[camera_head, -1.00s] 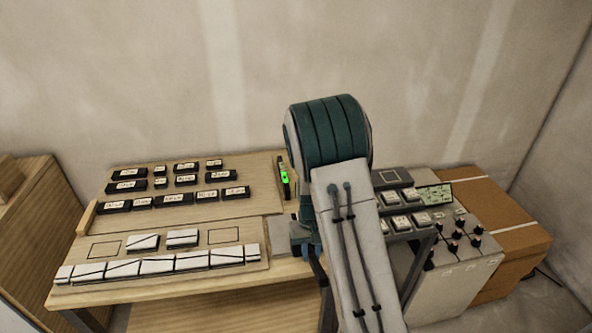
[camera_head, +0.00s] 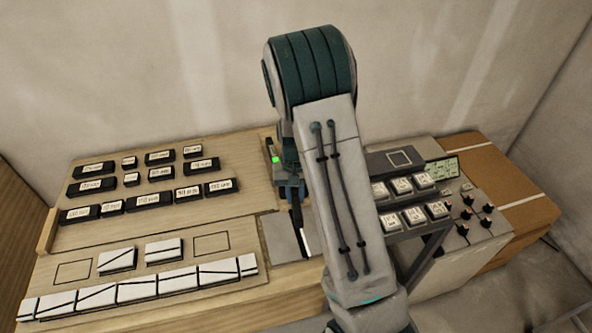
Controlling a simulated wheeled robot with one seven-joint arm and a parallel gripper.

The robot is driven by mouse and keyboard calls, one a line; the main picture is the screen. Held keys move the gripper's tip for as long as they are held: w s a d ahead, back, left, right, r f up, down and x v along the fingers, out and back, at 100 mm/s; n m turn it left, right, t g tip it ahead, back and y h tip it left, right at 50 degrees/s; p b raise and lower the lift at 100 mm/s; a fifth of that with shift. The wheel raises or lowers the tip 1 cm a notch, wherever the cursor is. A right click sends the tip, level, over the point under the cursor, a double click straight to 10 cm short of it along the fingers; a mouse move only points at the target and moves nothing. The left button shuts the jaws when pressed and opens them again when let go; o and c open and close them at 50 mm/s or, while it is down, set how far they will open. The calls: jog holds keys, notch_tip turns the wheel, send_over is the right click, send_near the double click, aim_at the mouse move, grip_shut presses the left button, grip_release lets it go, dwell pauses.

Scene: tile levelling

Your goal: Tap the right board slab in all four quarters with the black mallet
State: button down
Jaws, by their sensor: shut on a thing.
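The right board slab (camera_head: 163,250) is a white tile with a dark line. It lies on the wooden board, right of the left board slab (camera_head: 117,259). My gripper (camera_head: 292,188) is partly hidden by my own arm, well to the right of the slabs. It is shut on a dark, narrow thing, apparently the black mallet (camera_head: 297,215), which hangs down over the grey plate (camera_head: 281,241). The mallet's head cannot be made out clearly. I cannot tell whether it touches the plate.
A row of white tiles (camera_head: 137,291) lies along the board's front. Empty square outlines (camera_head: 212,243) flank the slabs. Black labelled blocks (camera_head: 175,197) stand behind. A bright green part (camera_head: 275,160) sits beside my gripper. A button console (camera_head: 444,205) and cardboard box (camera_head: 497,180) are at right.

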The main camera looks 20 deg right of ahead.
jog(key=shift+w+r+m+b, duration=0.15)
jog(key=shift+r+m+b, duration=0.2)
jog(key=shift+m, duration=0.65)
jog(key=r+m+b, duration=0.1)
jog(key=m, duration=0.2)
jog(key=r+m+b, duration=0.1)
jog(key=r+m, duration=0.1)
jog(key=m, duration=0.1)
jog(key=r+m+t+y+b, duration=0.1)
jog(key=m, duration=0.2)
jog(key=shift+w+d+r+m, duration=0.1)
jog(key=shift+d+r+m, duration=0.05)
jog(key=shift+d+m, duration=0.25)
jog(key=r+m, duration=0.1)
jog(key=m, duration=0.1)
jog(key=r+m+b, duration=0.1)
jog(key=m, duration=0.1)
jog(key=shift+d+t+y, duration=0.15)
jog(key=shift+t+y, duration=0.15)
notch_tip(320, 180, down, 8)
jog(key=b, duration=0.7)
jog(key=shift+f, duration=0.25)
notch_tip(320, 180, up, 5)
jog(key=p, duration=0.4)
jog(key=shift+f, duration=0.1)
jog(key=shift+f, duration=0.2)
